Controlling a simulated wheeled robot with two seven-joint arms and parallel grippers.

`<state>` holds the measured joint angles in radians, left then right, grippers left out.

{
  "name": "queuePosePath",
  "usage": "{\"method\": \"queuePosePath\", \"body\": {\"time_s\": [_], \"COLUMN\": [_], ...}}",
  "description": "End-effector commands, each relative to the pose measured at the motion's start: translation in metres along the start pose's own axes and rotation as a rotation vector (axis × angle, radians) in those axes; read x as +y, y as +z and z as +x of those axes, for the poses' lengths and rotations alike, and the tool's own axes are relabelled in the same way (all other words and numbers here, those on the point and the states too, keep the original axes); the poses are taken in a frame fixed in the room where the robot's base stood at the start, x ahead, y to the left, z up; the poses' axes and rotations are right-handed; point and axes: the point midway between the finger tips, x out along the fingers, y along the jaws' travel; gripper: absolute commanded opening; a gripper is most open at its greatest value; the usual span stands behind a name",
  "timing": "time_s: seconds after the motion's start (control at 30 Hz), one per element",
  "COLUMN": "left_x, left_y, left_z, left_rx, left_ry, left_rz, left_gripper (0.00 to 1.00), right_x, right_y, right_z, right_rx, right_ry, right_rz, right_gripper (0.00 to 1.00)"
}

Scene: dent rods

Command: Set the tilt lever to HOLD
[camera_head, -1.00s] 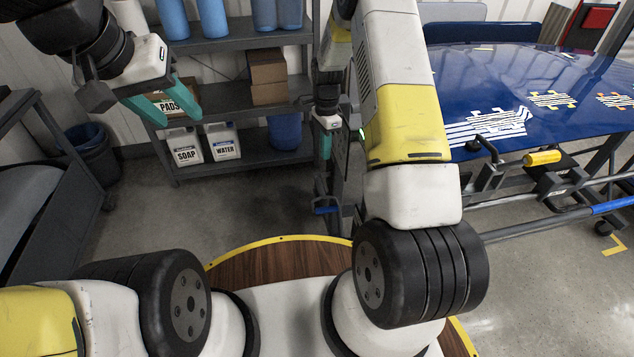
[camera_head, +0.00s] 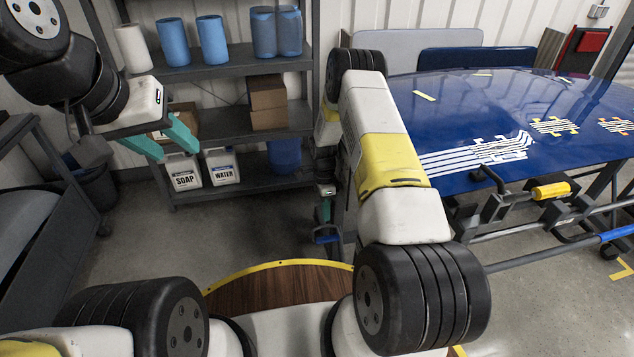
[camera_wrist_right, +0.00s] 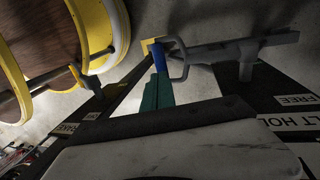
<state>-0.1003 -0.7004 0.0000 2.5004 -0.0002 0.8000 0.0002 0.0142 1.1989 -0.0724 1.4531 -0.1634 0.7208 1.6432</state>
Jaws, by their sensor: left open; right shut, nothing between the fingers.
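A blue-tipped part (camera_head: 325,237) sits low beside the blue panel's stand. A blue grip (camera_wrist_right: 160,66) with a grey loop shows in the right wrist view, next to plates lettered "FREE" (camera_wrist_right: 295,100) and, cut off, "LT HOL" (camera_wrist_right: 284,125). I cannot tell for sure whether the blue grip is the tilt lever. My right gripper (camera_head: 324,213) is shut and empty, just above the blue-tipped part; its teal fingers also show in the wrist view (camera_wrist_right: 157,92), close to the blue grip. Contact is unclear. My left gripper (camera_head: 168,140) is open and empty before the shelf.
The glossy blue panel (camera_head: 480,110) lies on a stand at the right, with a yellow-handled part (camera_head: 552,190) and a blue-sleeved bar (camera_head: 616,233) below. A grey shelf (camera_head: 235,125) with bottles and boxes stands behind. Open floor (camera_head: 190,240) lies between.

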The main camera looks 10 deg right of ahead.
Motion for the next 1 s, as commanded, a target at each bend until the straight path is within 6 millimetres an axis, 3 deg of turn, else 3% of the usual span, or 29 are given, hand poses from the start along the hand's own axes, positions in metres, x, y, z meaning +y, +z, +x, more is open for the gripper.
{"method": "queuePosePath", "body": {"time_s": [0.2,0.4,1.0], "left_x": [0.000,0.000,0.000], "left_y": [0.000,0.000,0.000], "left_z": [0.000,0.000,0.000], "left_rx": [0.000,0.000,0.000], "left_ry": [0.000,0.000,0.000], "left_rz": [0.000,0.000,0.000], "left_gripper": [0.45,0.45,0.45], "right_x": [0.001,0.000,0.000], "right_y": [0.000,0.000,0.002], "right_z": [0.045,0.068,0.079], "right_rx": [-0.001,-0.001,-0.001], "right_ry": [0.003,0.001,-0.029], "right_rz": [0.001,0.000,-0.003], "right_gripper": [0.00,0.00,0.00]}}
